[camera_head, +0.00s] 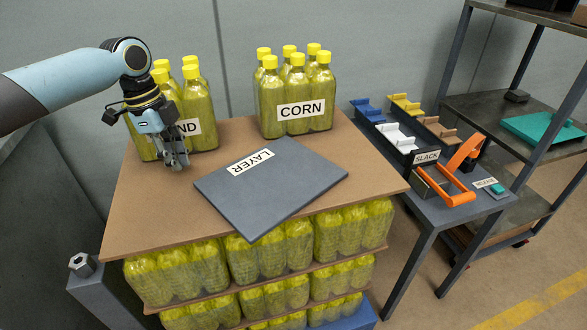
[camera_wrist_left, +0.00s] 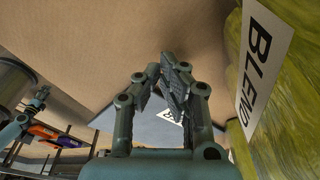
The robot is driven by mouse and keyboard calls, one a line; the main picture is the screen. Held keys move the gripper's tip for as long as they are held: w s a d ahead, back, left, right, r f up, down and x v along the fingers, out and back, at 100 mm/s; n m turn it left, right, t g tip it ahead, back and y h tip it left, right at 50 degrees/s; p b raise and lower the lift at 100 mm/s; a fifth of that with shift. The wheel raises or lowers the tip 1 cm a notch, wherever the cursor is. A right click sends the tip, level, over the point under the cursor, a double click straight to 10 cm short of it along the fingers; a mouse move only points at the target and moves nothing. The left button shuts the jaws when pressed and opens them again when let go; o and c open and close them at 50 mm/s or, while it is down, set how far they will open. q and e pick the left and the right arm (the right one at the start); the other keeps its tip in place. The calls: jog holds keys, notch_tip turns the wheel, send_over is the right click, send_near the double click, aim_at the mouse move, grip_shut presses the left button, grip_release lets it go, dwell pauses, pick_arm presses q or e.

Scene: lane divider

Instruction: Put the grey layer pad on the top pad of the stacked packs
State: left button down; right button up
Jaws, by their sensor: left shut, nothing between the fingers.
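The grey layer pad (camera_head: 272,190), with a white LAYER label, lies flat and turned at an angle on the brown top pad (camera_head: 150,215) of the stacked packs. Its near corner sticks out past the top pad's front edge. In the left wrist view part of the grey pad (camera_wrist_left: 140,122) shows behind the fingers. My left gripper (camera_head: 178,165) is shut and empty, left of the grey pad and apart from it, in front of the BLEND bottles. Its fingers also show in the left wrist view (camera_wrist_left: 165,75). Teal parts at that view's left edge may be my right gripper, too unclear to judge.
BLEND bottles (camera_head: 200,98) and CORN bottles (camera_head: 295,93) stand at the back of the top pad. Wrapped yellow-capped packs (camera_head: 270,255) are below it. A side table (camera_head: 440,208) with trays and an orange-handled tool (camera_head: 445,185) stands right; a shelf rack is beyond.

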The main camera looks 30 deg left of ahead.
aim_at(270, 180)
pick_arm(q)
jog(key=w+d, duration=0.3)
jog(key=d, duration=0.4)
jog(key=w+d, duration=0.3)
jog(key=d, duration=0.4)
jog(key=w+d, duration=0.4)
jog(key=d, duration=0.3)
jog(key=shift+r, duration=0.1)
jog(key=shift+w+d+f, duration=0.1)
jog(key=shift+d+f, duration=0.1)
jog(key=shift+f, duration=0.7)
jog(key=s+a+p, duration=0.2)
jog(key=a, duration=0.1)
jog(key=shift+a+r, duration=0.1)
jog(key=shift+a, duration=0.15)
